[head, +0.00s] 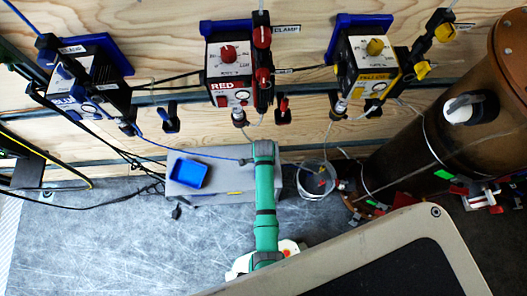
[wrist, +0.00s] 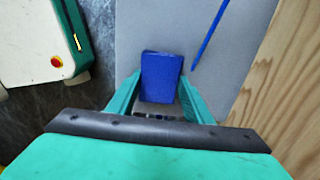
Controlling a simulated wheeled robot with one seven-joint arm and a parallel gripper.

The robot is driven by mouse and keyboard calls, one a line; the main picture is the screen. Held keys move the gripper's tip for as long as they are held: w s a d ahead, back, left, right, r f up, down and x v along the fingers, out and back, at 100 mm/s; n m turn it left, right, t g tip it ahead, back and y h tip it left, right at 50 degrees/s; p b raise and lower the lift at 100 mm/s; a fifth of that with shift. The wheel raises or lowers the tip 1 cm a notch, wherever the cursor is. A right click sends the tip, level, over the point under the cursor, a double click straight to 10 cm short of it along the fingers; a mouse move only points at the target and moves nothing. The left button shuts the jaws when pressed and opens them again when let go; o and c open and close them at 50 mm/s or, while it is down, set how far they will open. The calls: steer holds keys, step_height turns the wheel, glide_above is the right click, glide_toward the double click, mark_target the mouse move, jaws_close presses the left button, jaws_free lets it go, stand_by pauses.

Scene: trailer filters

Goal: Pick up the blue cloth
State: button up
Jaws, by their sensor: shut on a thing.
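The blue cloth (wrist: 161,76) is a dark blue, folded, roughly rectangular piece in the wrist view. My gripper (wrist: 160,82) has its two green fingers along the cloth's left and right sides and is shut on it. The grey surface shows behind and around the cloth. I cannot tell whether the cloth touches that surface or is raised. In the head view my green arm reaches over the grey box, and I cannot make out the cloth or the fingertips there.
A blue tray (head: 187,173) sits on the grey box (head: 212,197). A clear bucket (head: 316,180) stands right of the arm. A brown cylinder (head: 440,140) is at the right. Red (head: 230,70) and yellow (head: 372,62) units hang on the plywood wall. A thin blue rod (wrist: 210,36) shows beyond the cloth.

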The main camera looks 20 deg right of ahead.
steer(key=shift+r, duration=0.5)
steer(key=s+r, duration=1.2)
steer(key=s, duration=0.2)
steer(key=shift+o, duration=0.4)
steer(key=shift+a, duration=0.1)
